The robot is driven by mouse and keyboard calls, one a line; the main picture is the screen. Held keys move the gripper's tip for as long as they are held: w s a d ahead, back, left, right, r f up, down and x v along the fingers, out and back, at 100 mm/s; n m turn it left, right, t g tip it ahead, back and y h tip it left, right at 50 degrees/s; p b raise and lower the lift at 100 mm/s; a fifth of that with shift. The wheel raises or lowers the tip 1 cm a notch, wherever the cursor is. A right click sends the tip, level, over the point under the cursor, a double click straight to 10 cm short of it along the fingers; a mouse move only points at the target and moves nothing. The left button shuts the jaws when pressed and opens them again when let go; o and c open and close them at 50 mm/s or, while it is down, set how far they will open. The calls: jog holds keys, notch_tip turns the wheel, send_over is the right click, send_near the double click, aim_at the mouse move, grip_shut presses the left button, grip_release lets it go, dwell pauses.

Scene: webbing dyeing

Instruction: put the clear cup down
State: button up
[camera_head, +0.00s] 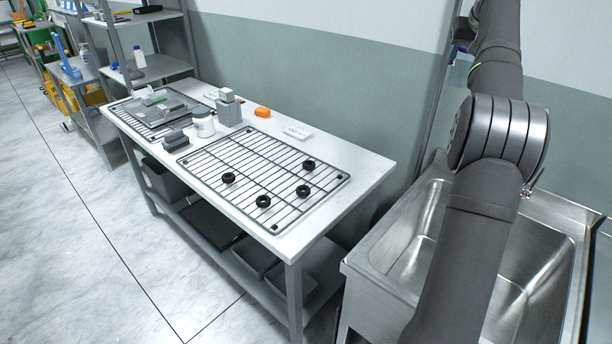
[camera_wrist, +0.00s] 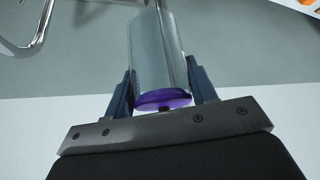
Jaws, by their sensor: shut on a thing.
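The clear cup (camera_wrist: 155,45) shows in the wrist view as a see-through cylinder, with purple (camera_wrist: 163,100) at its end nearest my gripper. I cannot tell whether the purple is liquid or part of the cup. My gripper (camera_wrist: 160,82) is shut on the cup, with one dark finger on each side of it. The far end of the cup lies near the top edge of that view. The head view shows my arm at the right, but not the gripper or the cup.
A white table (camera_head: 340,196) carries a wire rack (camera_head: 222,172) with several black rings on it. A white jar (camera_head: 204,124), grey blocks and an orange item (camera_head: 262,112) stand behind and left. A steel sink (camera_head: 404,226) is at the right. The table's right end is clear.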

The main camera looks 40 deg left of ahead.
jog(key=s+a+n+g+y, duration=0.1)
jog(key=s+a+n, duration=0.2)
jog(key=s+a, duration=0.7)
jog(key=s+a+n+g+y, duration=0.15)
jog(key=s+a, duration=0.35)
jog(key=a, duration=0.8)
jog(key=s+a+n+g+y, duration=0.1)
jog(key=s+a+n, duration=0.3)
jog(key=s+a, duration=0.6)
notch_tip(320, 180, down, 26)
jog(key=w+a, duration=0.1)
jog(key=w, duration=0.2)
jog(key=shift+m+t+h, duration=0.25)
jog(key=shift+m+h, duration=0.1)
jog(key=shift+s+a+f, duration=0.9)
jog(key=shift+a+f, duration=0.9)
jog(key=shift+f, duration=0.05)
jog(key=shift+s+a+f, duration=0.85)
jog(key=shift+a+f, duration=0.95)
jog(key=shift+f, duration=0.05)
jog(key=shift+s+a+f, duration=0.9)
jog(key=shift+a+f, duration=0.9)
jog(key=shift+f, duration=0.05)
jog(key=shift+f, duration=0.15)
jog(key=o, duration=1.1)
